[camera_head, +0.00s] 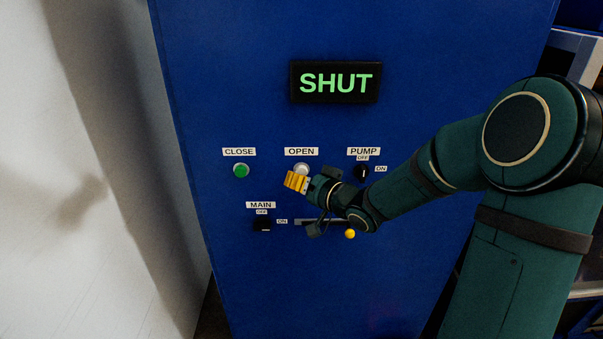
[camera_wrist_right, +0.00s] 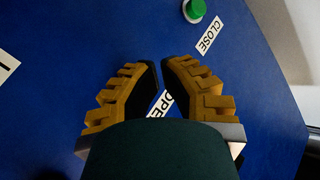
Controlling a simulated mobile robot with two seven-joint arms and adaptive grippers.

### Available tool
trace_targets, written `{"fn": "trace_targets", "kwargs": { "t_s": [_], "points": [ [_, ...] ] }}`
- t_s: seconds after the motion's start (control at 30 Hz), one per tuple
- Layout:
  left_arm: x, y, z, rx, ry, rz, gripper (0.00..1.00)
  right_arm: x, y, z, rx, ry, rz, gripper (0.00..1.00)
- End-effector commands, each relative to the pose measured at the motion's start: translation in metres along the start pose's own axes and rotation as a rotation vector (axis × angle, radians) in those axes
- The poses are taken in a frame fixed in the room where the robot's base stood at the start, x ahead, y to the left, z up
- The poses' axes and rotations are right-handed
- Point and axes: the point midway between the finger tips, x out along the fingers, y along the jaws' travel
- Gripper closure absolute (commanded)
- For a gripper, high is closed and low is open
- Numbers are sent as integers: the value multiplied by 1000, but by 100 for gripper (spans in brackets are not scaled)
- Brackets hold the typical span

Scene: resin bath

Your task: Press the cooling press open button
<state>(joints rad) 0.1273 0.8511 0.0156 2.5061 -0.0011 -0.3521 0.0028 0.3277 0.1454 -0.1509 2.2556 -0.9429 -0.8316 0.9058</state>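The white OPEN button (camera_head: 302,168) is on the blue press front, under its OPEN label (camera_head: 301,151). My right gripper (camera_head: 291,181) is right in front of the button and covers its lower part. I cannot tell whether it touches it. In the right wrist view the ridged yellow fingers (camera_wrist_right: 161,60) come close together at their tips, with only a narrow gap and nothing held. Part of the OPEN label (camera_wrist_right: 161,103) shows between them; the button is hidden there. The display (camera_head: 336,83) reads SHUT. My left gripper is not in view.
The green CLOSE button (camera_head: 241,170) is left of the gripper. The PUMP switch (camera_head: 363,172) is to the right, near my right forearm. The MAIN switch (camera_head: 262,224) is below left. A pale wall (camera_head: 70,120) stands at the left.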

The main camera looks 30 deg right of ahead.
Motion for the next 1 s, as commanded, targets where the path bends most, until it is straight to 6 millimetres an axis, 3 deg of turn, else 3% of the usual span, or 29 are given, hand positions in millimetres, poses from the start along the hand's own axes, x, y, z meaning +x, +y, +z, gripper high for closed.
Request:
{"fn": "trace_targets", "kwargs": {
  "t_s": [1.0],
  "points": [
    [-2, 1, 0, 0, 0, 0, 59, 6, 4, -5, 0, 0, 0, 100]
  ]
}}
